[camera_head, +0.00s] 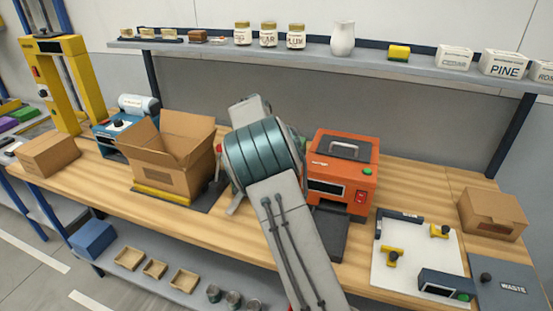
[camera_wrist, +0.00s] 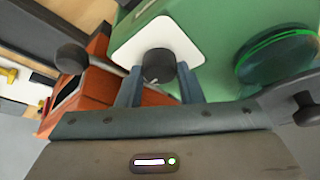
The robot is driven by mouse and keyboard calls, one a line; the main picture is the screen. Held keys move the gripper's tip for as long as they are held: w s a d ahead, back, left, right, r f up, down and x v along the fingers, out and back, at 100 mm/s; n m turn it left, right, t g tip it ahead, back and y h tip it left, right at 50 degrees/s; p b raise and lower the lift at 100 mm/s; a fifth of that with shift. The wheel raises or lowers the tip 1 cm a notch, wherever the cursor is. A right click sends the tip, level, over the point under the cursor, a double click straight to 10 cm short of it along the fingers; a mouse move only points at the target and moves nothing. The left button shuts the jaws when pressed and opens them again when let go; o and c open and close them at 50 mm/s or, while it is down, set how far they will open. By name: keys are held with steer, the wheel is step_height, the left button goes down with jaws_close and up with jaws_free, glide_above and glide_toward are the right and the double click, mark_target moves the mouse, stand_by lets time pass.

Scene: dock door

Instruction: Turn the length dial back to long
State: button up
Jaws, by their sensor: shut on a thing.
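The length dial is a dark round knob (camera_wrist: 158,65) on a white square plate (camera_wrist: 188,48) on a green machine (camera_wrist: 225,25) in the wrist view. A short pale mark shows on the knob's near edge; no setting label is readable. My gripper (camera_wrist: 158,80) has one blue-grey finger on each side of the knob and is shut on it. In the head view my arm covers the middle of the bench, and neither the dial nor my fingertips can be seen there.
A dark ball-ended lever (camera_wrist: 72,58) sticks out left of the dial. A round green part (camera_wrist: 280,55) is at the right. The orange machine (camera_head: 343,172) stands right of my arm, an open cardboard box (camera_head: 172,160) left of it. A shelf (camera_head: 370,52) runs behind.

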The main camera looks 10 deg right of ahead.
steer(key=o, duration=1)
steer(key=b+v, duration=0.1)
steer(key=v, duration=1.2)
steer(key=shift+s+a+r, duration=0.1)
steer(key=shift+a+r, duration=0.05)
steer(key=shift+r, duration=0.2)
